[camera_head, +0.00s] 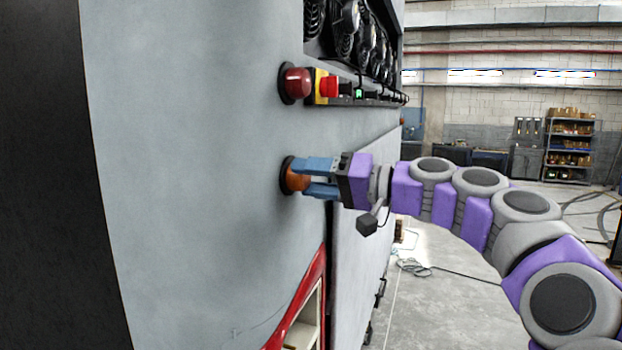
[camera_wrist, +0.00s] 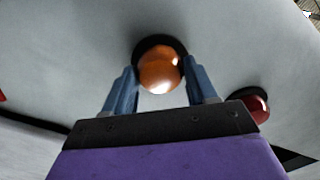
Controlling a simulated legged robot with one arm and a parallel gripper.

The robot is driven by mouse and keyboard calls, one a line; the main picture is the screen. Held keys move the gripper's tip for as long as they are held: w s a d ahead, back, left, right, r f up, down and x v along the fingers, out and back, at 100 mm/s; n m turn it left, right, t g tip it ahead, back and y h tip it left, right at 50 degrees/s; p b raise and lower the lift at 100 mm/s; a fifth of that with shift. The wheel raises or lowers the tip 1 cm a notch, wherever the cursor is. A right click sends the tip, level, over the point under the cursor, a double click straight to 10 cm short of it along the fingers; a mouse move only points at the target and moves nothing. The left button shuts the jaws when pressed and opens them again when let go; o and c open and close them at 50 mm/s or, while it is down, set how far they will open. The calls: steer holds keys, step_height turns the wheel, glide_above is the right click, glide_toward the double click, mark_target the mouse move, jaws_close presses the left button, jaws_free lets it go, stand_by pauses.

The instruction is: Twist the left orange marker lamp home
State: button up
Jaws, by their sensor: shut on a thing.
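The orange marker lamp (camera_head: 294,178) sits in a black round base on the grey coach panel, below a red lamp. The fingers partly cover the lamp's sides. I cannot tell how far it is turned in its base.
A red lamp (camera_head: 296,83) is on the panel above, also in the wrist view (camera_wrist: 257,107). Beside it is a yellow box with a red button (camera_head: 328,87). A red-framed opening (camera_head: 300,310) lies below. Open floor (camera_head: 450,300) is to the right, with a cable (camera_head: 415,268).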

steer(key=o, duration=1.1)
steer(key=shift+w+d, duration=0.15)
steer(key=shift+w, duration=0.05)
steer(key=shift+c, duration=0.2)
steer(key=shift+s, duration=0.15)
steer(key=shift+d, duration=0.1)
steer(key=b+v, duration=0.1)
steer(key=v, duration=1.6)
steer(key=shift+d, duration=0.2)
